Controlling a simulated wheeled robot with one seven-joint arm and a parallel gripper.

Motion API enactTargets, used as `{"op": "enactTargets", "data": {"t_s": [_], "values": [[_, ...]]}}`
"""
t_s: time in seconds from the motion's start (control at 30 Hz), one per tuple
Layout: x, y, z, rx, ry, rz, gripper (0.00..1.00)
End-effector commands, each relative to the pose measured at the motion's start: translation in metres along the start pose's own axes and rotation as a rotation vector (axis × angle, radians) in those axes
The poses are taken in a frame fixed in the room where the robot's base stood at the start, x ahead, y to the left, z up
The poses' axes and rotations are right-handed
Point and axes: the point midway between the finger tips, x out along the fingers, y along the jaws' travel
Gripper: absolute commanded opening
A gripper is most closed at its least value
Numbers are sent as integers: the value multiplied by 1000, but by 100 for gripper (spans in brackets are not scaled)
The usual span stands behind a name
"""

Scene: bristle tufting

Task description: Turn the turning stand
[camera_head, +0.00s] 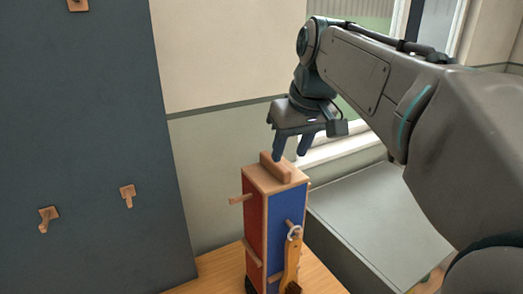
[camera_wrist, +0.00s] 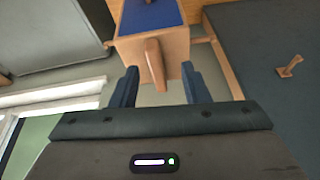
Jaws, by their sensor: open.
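The turning stand (camera_head: 267,215) is an upright wooden block with a red side and a blue side, standing on a wooden table. A raised wooden bar (camera_head: 276,167) runs across its top. Pegs stick out of its sides, and a wooden-handled brush (camera_head: 291,262) hangs by a ring on the blue side. My gripper (camera_head: 291,157) points down just above the top. In the wrist view the open fingers (camera_wrist: 160,88) stand on either side of the bar (camera_wrist: 155,62), apart from it. The stand's blue side (camera_wrist: 150,15) also shows there.
A dark panel (camera_head: 85,150) with several wooden pegs (camera_head: 128,195) stands at the left. A grey box-like surface (camera_head: 365,220) lies to the right of the stand. The wooden tabletop (camera_head: 215,272) is bare left of the stand. A window is behind my arm.

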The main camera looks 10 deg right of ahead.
Motion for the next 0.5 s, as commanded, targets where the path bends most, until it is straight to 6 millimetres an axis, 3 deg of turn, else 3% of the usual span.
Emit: {"op": "enactTargets", "data": {"t_s": [0.1, 0.23, 0.37, 0.5], "values": [[-30, 5, -23, -42, 29, 0, 42], [-48, 7, -35, -72, 44, 1, 42], [-52, 8, -39, -85, 48, 2, 42], [-38, 8, -40, -86, 47, 1, 42]]}}
